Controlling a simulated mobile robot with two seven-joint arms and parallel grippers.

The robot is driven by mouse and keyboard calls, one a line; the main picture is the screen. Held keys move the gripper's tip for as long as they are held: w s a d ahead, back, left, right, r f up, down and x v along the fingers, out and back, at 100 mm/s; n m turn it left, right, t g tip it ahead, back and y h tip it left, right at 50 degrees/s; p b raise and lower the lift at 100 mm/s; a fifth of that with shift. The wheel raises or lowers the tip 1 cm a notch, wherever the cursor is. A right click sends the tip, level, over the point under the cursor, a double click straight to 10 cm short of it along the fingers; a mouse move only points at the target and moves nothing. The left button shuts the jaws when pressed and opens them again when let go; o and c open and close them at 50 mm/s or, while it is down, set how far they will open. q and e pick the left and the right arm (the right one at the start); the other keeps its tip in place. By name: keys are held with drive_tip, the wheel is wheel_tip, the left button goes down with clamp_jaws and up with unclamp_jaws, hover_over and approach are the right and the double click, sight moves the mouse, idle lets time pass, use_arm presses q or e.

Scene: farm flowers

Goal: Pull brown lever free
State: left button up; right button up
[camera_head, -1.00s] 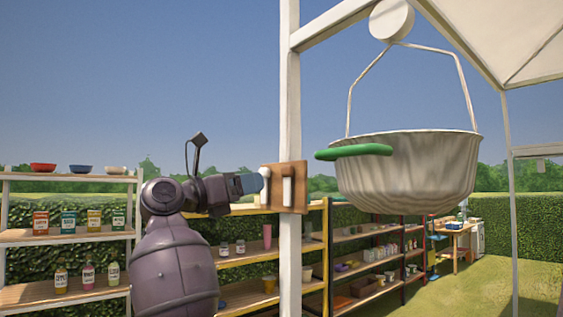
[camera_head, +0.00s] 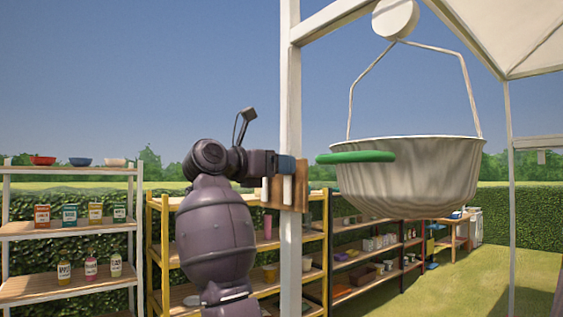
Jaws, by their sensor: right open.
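A brown wooden plate (camera_head: 300,190) is fixed to the white post at mid-height. Pale upright lever-like bars show on its left part; I cannot tell which piece is the brown lever. My right gripper (camera_head: 288,164) is at the upper part of this plate, its blue section overlapping the plate's top and the post. It is open. Its fingertips are small and partly hidden, so I cannot tell whether they touch the plate or a bar. My left gripper is not in view.
A large whitish ribbed basin (camera_head: 408,178) with a green spout-like handle (camera_head: 356,157) hangs just right of the post (camera_head: 291,80). Behind are a white shelf (camera_head: 75,233) with bottles, a yellow shelf (camera_head: 165,250) and further shelves. Open grass lies at the right.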

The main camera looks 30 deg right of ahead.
drive_tip(key=shift+d, duration=0.75)
drive_tip(key=shift+c, duration=0.2)
clamp_jaws()
